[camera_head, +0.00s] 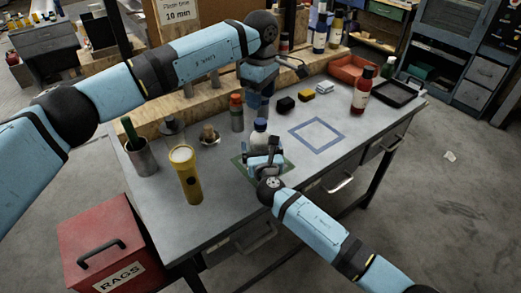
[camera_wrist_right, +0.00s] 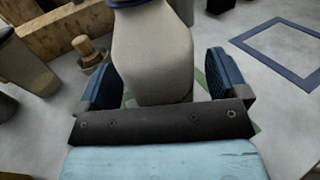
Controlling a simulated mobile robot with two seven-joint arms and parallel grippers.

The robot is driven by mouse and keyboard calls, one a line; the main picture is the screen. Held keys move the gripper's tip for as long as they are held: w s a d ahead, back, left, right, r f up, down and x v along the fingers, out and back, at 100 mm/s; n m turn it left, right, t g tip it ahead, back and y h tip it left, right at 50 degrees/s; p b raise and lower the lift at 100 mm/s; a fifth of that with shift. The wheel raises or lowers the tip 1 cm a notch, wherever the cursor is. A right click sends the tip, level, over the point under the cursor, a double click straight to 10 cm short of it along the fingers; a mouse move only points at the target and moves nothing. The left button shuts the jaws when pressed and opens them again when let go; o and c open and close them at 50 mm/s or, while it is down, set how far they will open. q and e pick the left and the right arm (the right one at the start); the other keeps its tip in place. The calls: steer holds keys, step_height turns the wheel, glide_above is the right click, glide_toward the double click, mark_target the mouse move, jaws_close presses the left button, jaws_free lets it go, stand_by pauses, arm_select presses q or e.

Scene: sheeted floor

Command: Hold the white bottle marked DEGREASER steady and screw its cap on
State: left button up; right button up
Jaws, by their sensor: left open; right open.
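The white bottle (camera_head: 260,138) stands upright on the bench, inside a green-edged square. Its pale body (camera_wrist_right: 152,55) fills the middle of the right wrist view, where its top is cut off and no lettering shows. My right gripper (camera_head: 264,160) is open, with one finger on each side of the bottle's body; gaps show beside the fingers in the wrist view (camera_wrist_right: 160,85). My left gripper (camera_head: 259,103) points down just above the bottle's top and is open. A small bluish top shows on the bottle, but I cannot tell whether this is the cap.
A yellow cylinder (camera_head: 188,178), a cup (camera_head: 141,158) and a red-topped can (camera_head: 237,118) stand left of the bottle. Small blocks (camera_head: 286,105) lie behind it. A red bottle (camera_head: 361,93) and black tray (camera_head: 399,93) are at right. The blue outlined square (camera_head: 317,134) is empty.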

steer(key=shift+w, duration=0.4)
jaws_close()
arm_select(q)
steer(key=n, duration=0.7)
steer(key=shift+n, duration=0.3)
steer(key=n, duration=0.6)
steer(key=shift+n, duration=0.3)
steer(key=n, duration=1.2)
steer(key=shift+n, duration=0.4)
